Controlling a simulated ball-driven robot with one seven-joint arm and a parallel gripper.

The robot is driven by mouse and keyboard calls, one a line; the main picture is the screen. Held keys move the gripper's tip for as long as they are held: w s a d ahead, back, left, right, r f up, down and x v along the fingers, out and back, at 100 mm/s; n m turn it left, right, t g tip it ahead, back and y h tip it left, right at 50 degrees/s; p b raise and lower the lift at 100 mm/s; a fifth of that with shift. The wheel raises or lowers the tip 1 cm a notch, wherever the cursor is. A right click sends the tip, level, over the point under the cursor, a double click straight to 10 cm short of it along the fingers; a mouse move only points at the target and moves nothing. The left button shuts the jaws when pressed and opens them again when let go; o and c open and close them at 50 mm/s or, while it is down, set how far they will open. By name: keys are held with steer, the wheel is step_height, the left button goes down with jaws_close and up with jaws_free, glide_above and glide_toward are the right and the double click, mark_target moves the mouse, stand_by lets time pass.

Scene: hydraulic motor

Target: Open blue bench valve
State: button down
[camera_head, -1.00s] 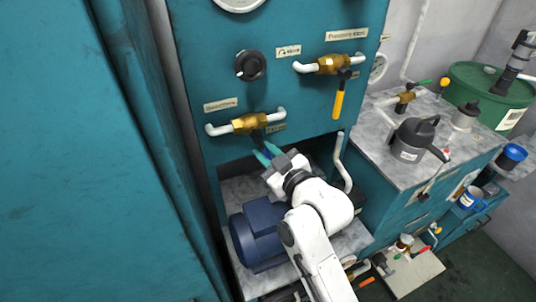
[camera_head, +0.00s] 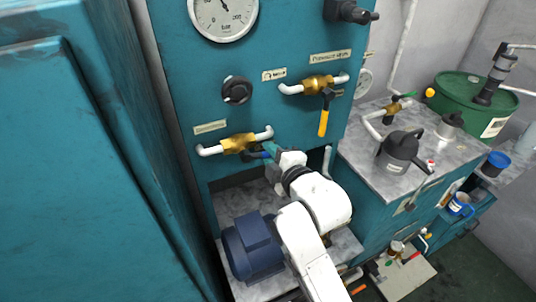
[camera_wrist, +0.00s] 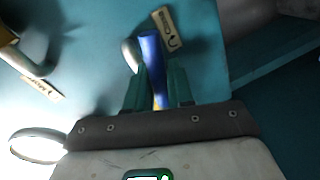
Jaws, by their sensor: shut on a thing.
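The blue-handled bench valve has a brass body (camera_head: 238,143) on a white pipe, low on the teal panel. Its blue handle (camera_head: 259,155) points right, roughly along the pipe; it also shows in the wrist view (camera_wrist: 150,50). My gripper (camera_head: 268,152) is at the handle, right of the brass body. In the wrist view my gripper (camera_wrist: 157,90) has its two green fingers on either side of the handle, shut on it. The fingers hide part of the handle.
A second brass valve (camera_head: 318,84) with a yellow handle (camera_head: 323,122) hangs above right. A black knob (camera_head: 237,90) and a pressure gauge (camera_head: 223,12) are above. A blue motor (camera_head: 252,246) sits in the recess below. The grey bench top (camera_head: 352,150) is at right.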

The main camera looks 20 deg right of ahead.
steer(key=shift+d+r+n+h+p, duration=0.1)
steer(key=shift+r+n+h+p, duration=0.3)
steer(key=shift+r+n+p, duration=0.7)
steer(key=shift+f+n, duration=0.2)
steer(key=shift+n, duration=0.1)
steer(key=c, duration=1.1)
jaws_free()
steer(key=shift+c, duration=0.2)
steer(key=s+r+b, duration=0.2)
steer(key=s, duration=0.8)
steer(key=shift+s, duration=0.3)
